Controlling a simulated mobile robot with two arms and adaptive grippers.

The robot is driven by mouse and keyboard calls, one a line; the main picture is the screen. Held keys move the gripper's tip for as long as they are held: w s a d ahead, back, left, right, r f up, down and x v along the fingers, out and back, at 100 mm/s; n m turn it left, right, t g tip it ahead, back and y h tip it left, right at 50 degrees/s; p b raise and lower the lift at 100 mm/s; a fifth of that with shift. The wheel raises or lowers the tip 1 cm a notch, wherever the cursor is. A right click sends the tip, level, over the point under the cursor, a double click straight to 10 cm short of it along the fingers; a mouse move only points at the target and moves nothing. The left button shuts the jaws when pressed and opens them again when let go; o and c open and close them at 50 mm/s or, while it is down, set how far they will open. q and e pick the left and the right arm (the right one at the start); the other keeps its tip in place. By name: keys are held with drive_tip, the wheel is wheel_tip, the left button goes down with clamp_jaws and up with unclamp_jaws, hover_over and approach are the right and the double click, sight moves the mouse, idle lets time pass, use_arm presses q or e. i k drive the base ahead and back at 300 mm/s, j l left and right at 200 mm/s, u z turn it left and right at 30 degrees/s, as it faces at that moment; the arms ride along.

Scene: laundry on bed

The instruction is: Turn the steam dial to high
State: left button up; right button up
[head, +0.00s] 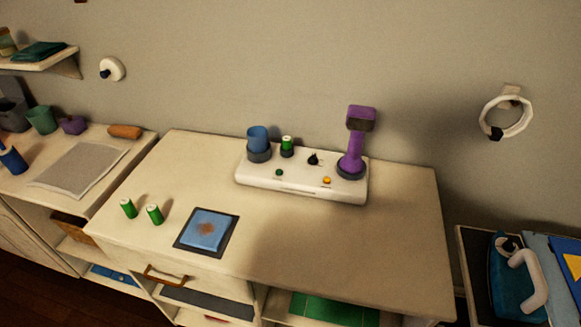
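A white station (290,187) stands at the back of the cabinet top against the wall. A small black knob (313,159), which looks like the steam dial, sits on its upper face, between a green cylinder (287,143) and an upright purple handheld tool (355,148). Its markings are too small to read, so I cannot tell its setting. A green button (251,172) and an orange one (326,181) are nearer the station's front edge. A blue cup (257,138) sits in a dark ring at its left end. Neither of my grippers is in view.
Two green cylinders (128,208) and a blue cloth on a dark square pad (228,240) lie on the cabinet top (330,240) at the left. Its right side is clear. A white ring (483,121) hangs on the wall. A blue iron-like thing (511,288) is at the lower right.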

sight(312, 160)
drive_tip(key=i+j, duration=0.1)
drive_tip(key=j, duration=0.7)
drive_tip(key=i+j+u, duration=0.1)
drive_tip(key=j, duration=0.3)
drive_tip(key=i+j, duration=0.1)
drive_tip(key=j, duration=0.3)
